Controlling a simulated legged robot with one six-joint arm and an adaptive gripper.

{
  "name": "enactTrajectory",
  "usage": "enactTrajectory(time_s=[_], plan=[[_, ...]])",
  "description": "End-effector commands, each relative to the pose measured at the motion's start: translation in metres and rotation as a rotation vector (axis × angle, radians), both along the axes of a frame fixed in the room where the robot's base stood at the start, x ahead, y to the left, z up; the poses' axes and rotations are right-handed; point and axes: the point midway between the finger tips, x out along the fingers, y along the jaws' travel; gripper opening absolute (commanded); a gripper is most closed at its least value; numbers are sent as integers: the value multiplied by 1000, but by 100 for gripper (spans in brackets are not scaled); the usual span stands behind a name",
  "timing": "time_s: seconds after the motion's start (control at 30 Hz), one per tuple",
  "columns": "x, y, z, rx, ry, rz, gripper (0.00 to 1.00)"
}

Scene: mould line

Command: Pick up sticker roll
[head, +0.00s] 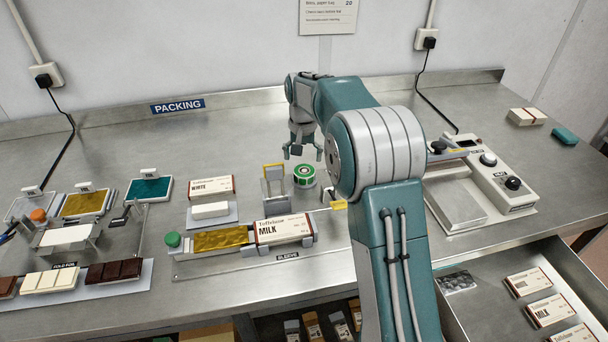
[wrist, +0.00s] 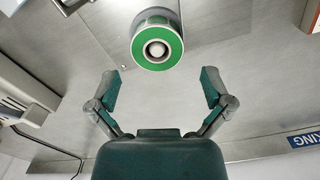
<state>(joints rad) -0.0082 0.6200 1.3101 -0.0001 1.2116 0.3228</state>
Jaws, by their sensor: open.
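The sticker roll (head: 304,175) is a short green and white cylinder on the metal bench, just right of a small grey stand with a yellow top. In the wrist view the sticker roll (wrist: 157,43) shows from above as a green ring with a pale round centre. My gripper (head: 301,152) is above the bench, over or slightly behind the roll in the head view. In the wrist view my gripper (wrist: 161,88) has its fingers spread wide and empty, with the roll ahead of the fingertips and not between them.
The grey stand (head: 275,188) is close on the roll's left. A sleeve fixture with a MILK box (head: 285,229) lies in front. A WHITE box (head: 212,187) is to the left. A sealing machine (head: 490,180) stands right, above an open drawer (head: 487,310). Bench behind the roll is clear.

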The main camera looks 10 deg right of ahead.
Motion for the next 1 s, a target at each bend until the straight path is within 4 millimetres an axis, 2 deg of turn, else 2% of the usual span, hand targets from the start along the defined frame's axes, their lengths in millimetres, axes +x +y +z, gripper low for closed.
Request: enactTrajectory(time_s=[0.17,0.43,0.73,0.77,0.8,0.87,0.9,1.0], plan=[[1,-1,-15,0,1,0,100],[5,-5,-53,0,2,0,100],[5,-5,-59,0,-1,0,100],[5,-5,-59,0,-1,0,91],[5,-4,-59,0,-1,0,73],[5,-4,-59,0,-1,0,46],[5,-4,-59,0,-1,0,37],[5,-4,-59,0,0,0,37]])
